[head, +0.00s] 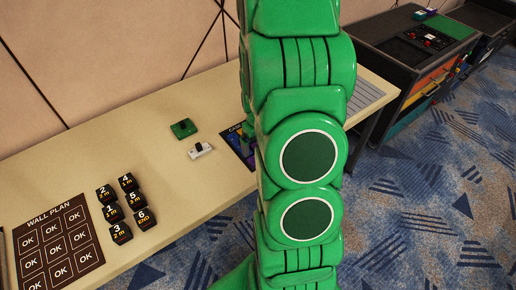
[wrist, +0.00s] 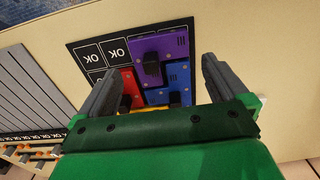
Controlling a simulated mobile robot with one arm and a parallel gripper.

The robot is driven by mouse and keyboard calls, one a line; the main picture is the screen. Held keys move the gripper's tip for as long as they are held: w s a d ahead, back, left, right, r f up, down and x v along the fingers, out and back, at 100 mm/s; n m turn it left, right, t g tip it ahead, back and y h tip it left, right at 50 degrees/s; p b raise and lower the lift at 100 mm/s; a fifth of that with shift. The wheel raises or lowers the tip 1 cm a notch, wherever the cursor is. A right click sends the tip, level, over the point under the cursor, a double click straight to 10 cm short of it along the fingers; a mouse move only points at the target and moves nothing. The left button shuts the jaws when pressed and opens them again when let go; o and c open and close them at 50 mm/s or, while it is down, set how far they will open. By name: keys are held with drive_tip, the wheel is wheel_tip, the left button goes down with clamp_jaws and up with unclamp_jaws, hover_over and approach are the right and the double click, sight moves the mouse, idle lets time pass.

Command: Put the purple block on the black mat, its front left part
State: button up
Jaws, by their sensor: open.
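The purple block (wrist: 178,40) with a dark grip lies on the black mat (wrist: 88,56), at the mat's upper right in the wrist view. A blue block (wrist: 172,84) and a red block (wrist: 127,84) lie beside it on the mat, and bits of yellow show below them. My gripper (wrist: 160,64) is open, its two grey fingers on either side of the blocks, with nothing held.
A green block (head: 183,129) and a white block (head: 201,150) stand on the beige table (head: 150,125). Several black numbered cubes (head: 121,211) stand beside the wall plan board (head: 58,244). A dark cart (head: 400,65) stands at the right. Bare table lies along the wall.

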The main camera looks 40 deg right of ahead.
wheel_tip(320, 180, up, 7)
drive_tip(key=s+a+r, duration=0.8)
drive_tip(key=a+r, duration=0.3)
drive_tip(key=a, duration=0.2)
drive_tip(key=s+a+r+g, duration=0.1)
drive_tip(key=s+a+r, duration=0.3)
drive_tip(key=s, duration=0.4)
drive_tip(key=s+a+r, duration=0.4)
drive_tip(key=s+a, duration=0.1)
drive_tip(key=s, duration=0.3)
drive_tip(key=shift+a+g, duration=0.15)
drive_tip(key=shift+g, duration=0.25)
